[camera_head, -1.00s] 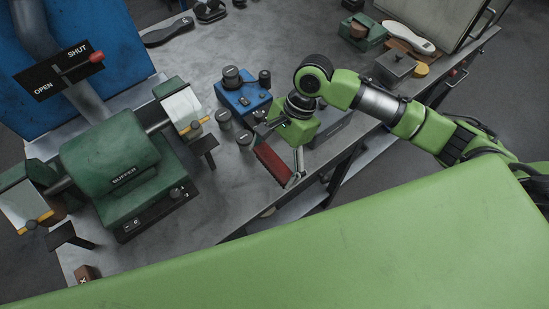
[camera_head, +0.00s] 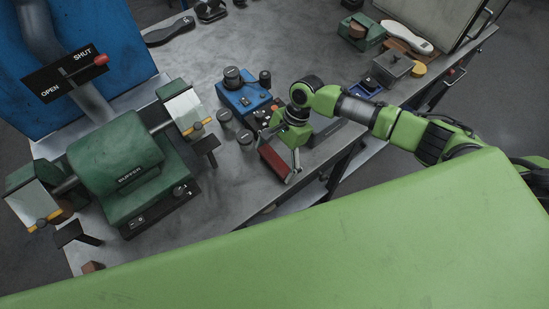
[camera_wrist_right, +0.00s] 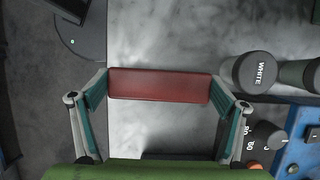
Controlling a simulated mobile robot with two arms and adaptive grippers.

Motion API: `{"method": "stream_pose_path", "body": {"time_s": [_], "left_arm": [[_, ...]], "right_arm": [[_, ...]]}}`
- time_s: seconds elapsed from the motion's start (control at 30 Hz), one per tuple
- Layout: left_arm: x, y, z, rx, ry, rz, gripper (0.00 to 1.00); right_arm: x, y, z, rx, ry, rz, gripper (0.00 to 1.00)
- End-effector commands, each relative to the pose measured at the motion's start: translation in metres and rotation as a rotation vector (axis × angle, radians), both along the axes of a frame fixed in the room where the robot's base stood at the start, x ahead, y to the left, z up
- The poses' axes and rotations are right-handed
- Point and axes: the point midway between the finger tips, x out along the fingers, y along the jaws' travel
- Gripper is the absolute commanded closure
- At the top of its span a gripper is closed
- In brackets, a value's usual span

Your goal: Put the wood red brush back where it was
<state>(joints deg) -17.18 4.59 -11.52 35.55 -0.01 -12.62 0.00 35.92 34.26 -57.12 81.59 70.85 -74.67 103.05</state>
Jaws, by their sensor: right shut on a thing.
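The red brush (camera_head: 275,161) is in my right gripper (camera_head: 281,160), low over the workbench near its front edge. In the right wrist view the red brush (camera_wrist_right: 160,85) lies crosswise between the two fingers of the right gripper (camera_wrist_right: 160,92), which touch its two ends. The gripper is shut on it. Whether the brush touches the bench top cannot be told. My left gripper is not in view.
A green buffer (camera_head: 115,155) stands on the bench (camera_head: 205,205) at left. A blue unit (camera_head: 243,98) and small dark jars (camera_head: 245,139) stand close behind the brush; one jar reads WHITE (camera_wrist_right: 252,72). A grey box (camera_head: 392,66) sits farther right. Bare bench lies left of the brush.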

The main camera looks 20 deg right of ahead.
Motion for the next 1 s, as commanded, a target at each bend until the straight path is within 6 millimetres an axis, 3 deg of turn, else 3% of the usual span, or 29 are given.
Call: {"method": "stream_pose_path", "body": {"time_s": [0.17, 0.2, 0.6, 1.0], "left_arm": [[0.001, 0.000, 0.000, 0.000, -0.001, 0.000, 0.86], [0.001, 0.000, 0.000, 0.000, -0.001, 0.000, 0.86], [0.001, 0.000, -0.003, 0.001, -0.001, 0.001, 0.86], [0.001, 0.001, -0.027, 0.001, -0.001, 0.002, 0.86]], "right_arm": [[0.000, 0.000, -0.003, 0.001, 0.001, -0.001, 0.30], [0.000, 0.000, -0.003, 0.000, 0.000, 0.000, 0.00], [0.002, -0.002, 0.006, 0.001, -0.003, 0.000, 0.00], [0.013, -0.032, 0.078, 0.000, -0.005, -0.001, 0.00]]}}
